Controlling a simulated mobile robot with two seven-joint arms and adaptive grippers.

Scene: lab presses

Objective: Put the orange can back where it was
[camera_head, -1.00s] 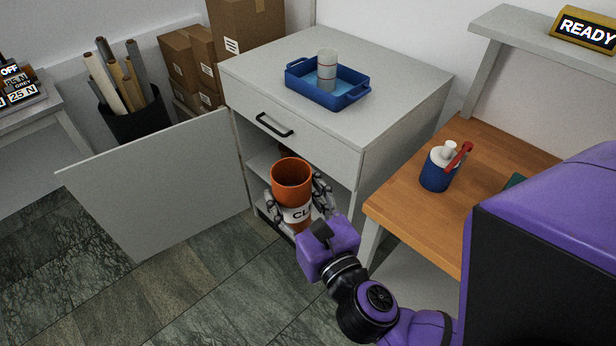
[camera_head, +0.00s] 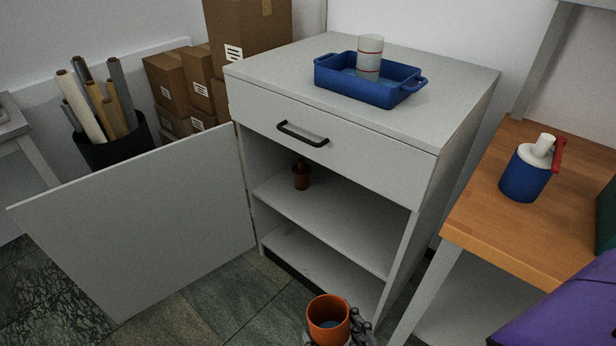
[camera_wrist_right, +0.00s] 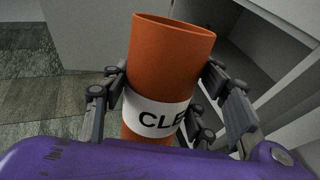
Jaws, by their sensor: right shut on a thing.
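The orange can (camera_head: 328,312) is open-topped and upright, low at the bottom edge of the head view, in front of the open cabinet. In the right wrist view the orange can (camera_wrist_right: 168,60) leans slightly and shows a white label with the letters "CLE". My right gripper (camera_head: 350,334) is shut on it, with fingers on both sides of the can in the right wrist view (camera_wrist_right: 165,110). The cabinet (camera_head: 335,115) has its door open to the left, and its middle shelf (camera_head: 330,225) is mostly bare. My left gripper is not in view.
A small brown-red object (camera_head: 301,176) stands at the back left of the middle shelf. The open door (camera_head: 140,215) blocks the left side. A blue tray (camera_head: 335,82) with a pale cylinder sits on top. A wooden table (camera_head: 490,220) with a blue-white bottle (camera_head: 526,172) is right.

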